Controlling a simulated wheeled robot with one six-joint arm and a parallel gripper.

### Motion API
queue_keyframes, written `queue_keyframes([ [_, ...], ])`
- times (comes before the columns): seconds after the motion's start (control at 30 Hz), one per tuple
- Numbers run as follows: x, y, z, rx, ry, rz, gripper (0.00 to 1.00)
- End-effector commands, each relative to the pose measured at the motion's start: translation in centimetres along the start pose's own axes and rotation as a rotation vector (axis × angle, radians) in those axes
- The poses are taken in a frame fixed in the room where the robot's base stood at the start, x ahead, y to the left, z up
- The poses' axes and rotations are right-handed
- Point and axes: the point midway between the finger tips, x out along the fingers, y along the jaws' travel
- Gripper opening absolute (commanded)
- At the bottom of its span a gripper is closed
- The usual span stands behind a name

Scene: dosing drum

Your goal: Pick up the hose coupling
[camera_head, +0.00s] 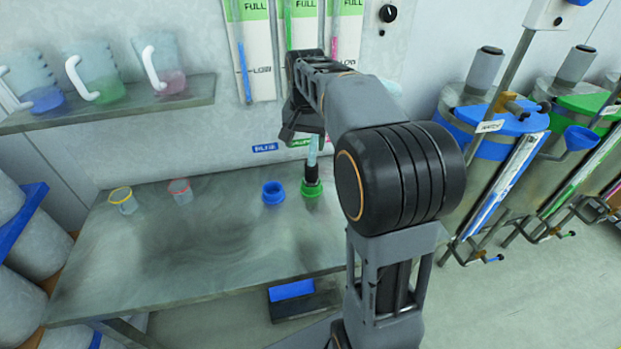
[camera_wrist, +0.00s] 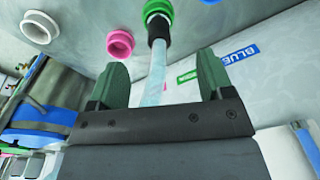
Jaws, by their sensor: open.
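The hose coupling (camera_head: 311,174) is a black sleeve on the end of a pale translucent hose (camera_head: 312,152). It stands upright in the green socket (camera_head: 311,189) on the metal bench. In the wrist view the coupling (camera_wrist: 158,30) and green socket (camera_wrist: 159,9) are at the top centre, with the hose (camera_wrist: 155,80) running down between my fingers. My gripper (camera_head: 303,130) is above the coupling in the head view. The green fingers of my gripper (camera_wrist: 161,65) are spread apart on both sides of the hose, and the coupling lies beyond their tips.
A blue socket (camera_head: 273,193) stands left of the green one. A shelf (camera_head: 110,109) holds jugs. Drums with blue (camera_head: 510,118) and green lids stand at right. The bench's front middle is clear.

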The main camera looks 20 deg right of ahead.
Motion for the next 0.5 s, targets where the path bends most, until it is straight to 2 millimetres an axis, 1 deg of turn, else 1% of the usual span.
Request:
queue_keyframes([
  [0.03,0.5,0.1,-1.5,0.043,-0.015,0.008,0.74],
  [0.1,0.7,0.1,-2.8,0.089,-0.030,0.017,0.74],
  [0.2,1.1,0.2,-4.0,0.132,-0.045,0.027,0.74],
  [0.27,1.7,0.2,-4.4,0.147,-0.051,0.030,0.74],
  [0.5,5.9,0.2,-4.3,0.155,-0.056,0.033,0.74],
])
